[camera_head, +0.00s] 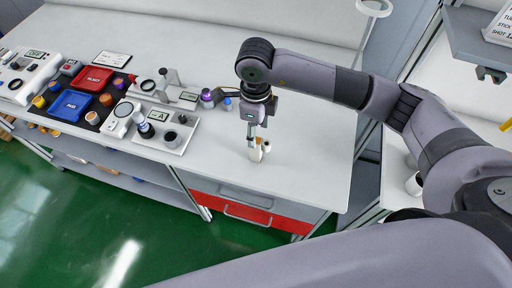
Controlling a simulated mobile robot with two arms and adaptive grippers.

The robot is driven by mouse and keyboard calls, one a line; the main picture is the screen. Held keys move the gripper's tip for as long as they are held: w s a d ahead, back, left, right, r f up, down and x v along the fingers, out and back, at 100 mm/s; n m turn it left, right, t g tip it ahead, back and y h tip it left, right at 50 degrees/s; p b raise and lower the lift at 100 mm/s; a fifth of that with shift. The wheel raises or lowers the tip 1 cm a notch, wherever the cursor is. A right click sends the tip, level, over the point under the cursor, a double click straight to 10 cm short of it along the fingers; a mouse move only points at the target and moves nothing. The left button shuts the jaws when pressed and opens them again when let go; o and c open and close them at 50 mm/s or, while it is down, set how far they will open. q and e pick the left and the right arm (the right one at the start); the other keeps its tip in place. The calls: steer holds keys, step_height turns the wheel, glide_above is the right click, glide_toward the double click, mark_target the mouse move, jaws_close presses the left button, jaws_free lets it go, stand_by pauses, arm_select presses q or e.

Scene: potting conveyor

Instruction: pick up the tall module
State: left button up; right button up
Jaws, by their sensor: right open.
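A slim, pale upright piece with a tan-orange part (255,154), perhaps the tall module, stands on the white bench toward its right end. A smaller pale piece with a dark top (266,147) is right beside it. My right gripper (253,143) points down directly over the upright piece. Its jaws are open, with the fingers at or around the top of the piece; whether they touch it I cannot tell. The fingers partly hide the piece. My left gripper is out of view.
To the left are a white fixture plate marked A (177,140), a red bin (91,79), a blue bin (70,105) and a purple-topped item (207,97). Red-fronted drawers (247,212) sit under the bench. The bench is clear right of my gripper.

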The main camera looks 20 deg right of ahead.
mark_target(260, 151)
steer(key=shift+f, duration=0.9)
steer(key=shift+s+f+p, duration=0.1)
steer(key=shift+f+p, duration=0.4)
steer(key=shift+p, duration=0.1)
step_height(260, 151, down, 4)
steer(key=shift+r+p, duration=0.25)
steer(key=shift+p, duration=0.7)
steer(key=shift+f, duration=0.55)
jaws_close()
